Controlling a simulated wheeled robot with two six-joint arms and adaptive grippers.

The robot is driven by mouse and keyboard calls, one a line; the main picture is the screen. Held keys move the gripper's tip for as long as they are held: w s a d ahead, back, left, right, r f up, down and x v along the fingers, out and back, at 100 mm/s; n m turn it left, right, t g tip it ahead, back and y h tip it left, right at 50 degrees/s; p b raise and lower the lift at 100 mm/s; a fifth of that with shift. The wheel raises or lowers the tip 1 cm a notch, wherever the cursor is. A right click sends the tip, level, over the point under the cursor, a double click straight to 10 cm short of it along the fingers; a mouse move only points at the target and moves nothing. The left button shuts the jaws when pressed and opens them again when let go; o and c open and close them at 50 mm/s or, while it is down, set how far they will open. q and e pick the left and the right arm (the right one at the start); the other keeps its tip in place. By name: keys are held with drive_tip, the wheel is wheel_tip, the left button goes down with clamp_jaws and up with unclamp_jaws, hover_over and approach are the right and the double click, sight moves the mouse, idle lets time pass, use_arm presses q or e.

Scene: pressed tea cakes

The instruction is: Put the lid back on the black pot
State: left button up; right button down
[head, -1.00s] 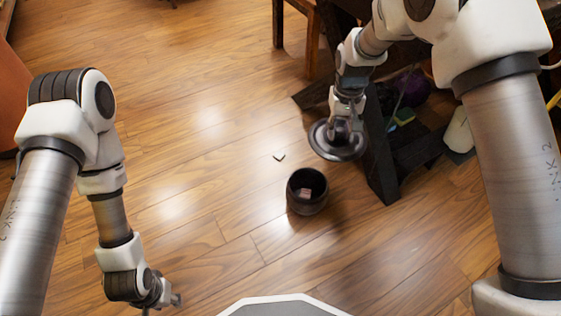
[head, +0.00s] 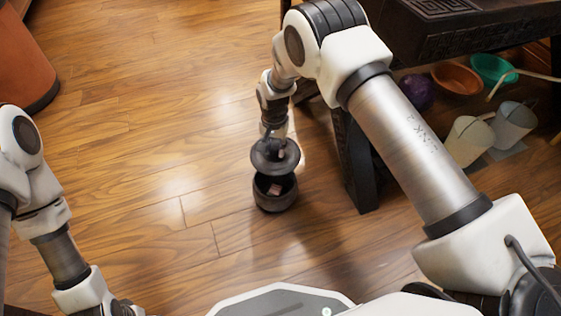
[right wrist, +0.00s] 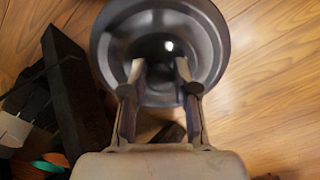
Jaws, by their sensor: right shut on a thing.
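The black pot (head: 274,207) stands upright on the wooden floor, with its mouth partly uncovered. A small pinkish piece (head: 274,189) lies inside it. My right gripper (head: 281,150) is shut on the lid (head: 263,163), a dark round disc held close above the far side of the pot's mouth. Whether the lid touches the rim is unclear. In the right wrist view the lid (right wrist: 205,45) fills the top, with the fingertips (right wrist: 160,72) at its middle; it hides the pot there. My left arm shows at the lower left, and its gripper is outside the frame.
A dark carved table (head: 440,35) stands right of the pot, with its leg (head: 357,165) close to my right arm. Under it are an orange bowl (head: 456,78), a teal bowl (head: 492,68) and pale buckets (head: 468,140). Floor left of the pot is clear.

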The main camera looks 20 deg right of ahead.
sight(274, 159)
drive_tip(key=f+m, duration=0.1)
drive_tip(key=f, duration=0.1)
drive_tip(key=f+m, duration=0.1)
drive_tip(key=f, duration=0.2)
drive_tip(key=shift+s+a+f+b, duration=0.1)
drive_tip(key=shift+a+f+b, duration=0.1)
drive_tip(key=shift+b, duration=0.2)
wheel_tip(274, 159, down, 6)
drive_tip(key=b, duration=0.4)
drive_tip(key=shift+a+r, duration=0.1)
drive_tip(key=shift+r, duration=0.1)
drive_tip(key=shift+f, duration=0.25)
idle(1.3)
drive_tip(key=shift+c, duration=1.6)
unclamp_jaws()
